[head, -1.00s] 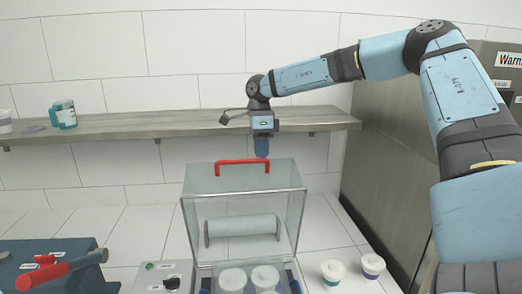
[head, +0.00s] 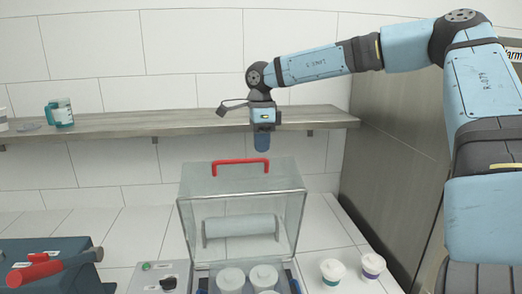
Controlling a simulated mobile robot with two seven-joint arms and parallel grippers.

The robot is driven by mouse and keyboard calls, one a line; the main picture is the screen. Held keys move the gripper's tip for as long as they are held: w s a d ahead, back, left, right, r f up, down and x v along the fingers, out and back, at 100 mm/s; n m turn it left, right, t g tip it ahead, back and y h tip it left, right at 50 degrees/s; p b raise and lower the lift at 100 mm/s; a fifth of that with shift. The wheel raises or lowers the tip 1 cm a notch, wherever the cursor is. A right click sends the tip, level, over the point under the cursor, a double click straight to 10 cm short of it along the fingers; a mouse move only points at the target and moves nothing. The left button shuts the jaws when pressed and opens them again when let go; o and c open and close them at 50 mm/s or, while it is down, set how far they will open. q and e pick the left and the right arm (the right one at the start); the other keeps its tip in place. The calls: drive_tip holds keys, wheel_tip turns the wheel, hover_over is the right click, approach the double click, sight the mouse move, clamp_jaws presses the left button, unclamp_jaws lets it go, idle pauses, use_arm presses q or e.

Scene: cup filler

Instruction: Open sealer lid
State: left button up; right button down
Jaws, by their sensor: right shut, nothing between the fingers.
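The sealer's clear lid (head: 243,183) stands raised in the middle of the head view, with a red handle (head: 241,162) along its top edge. A pale roll (head: 240,227) shows through the lid. White cups (head: 231,279) sit in the sealer below it. My right gripper (head: 262,144) points down just above the right end of the red handle. It is shut and empty, and a small gap shows between it and the handle. My left gripper is not in view.
Two lidded cups (head: 333,271) (head: 372,265) stand on the counter right of the sealer. A blue machine with a red lever (head: 35,271) is at the lower left. A wooden shelf (head: 150,123) holding a teal-and-white jug (head: 62,112) runs behind.

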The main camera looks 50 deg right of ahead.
wheel_tip(320, 180, up, 12)
drive_tip(key=b, duration=0.1)
drive_tip(key=shift+w+d+f, duration=0.2)
drive_tip(key=shift+w+d, duration=0.05)
drive_tip(key=shift+w, duration=0.05)
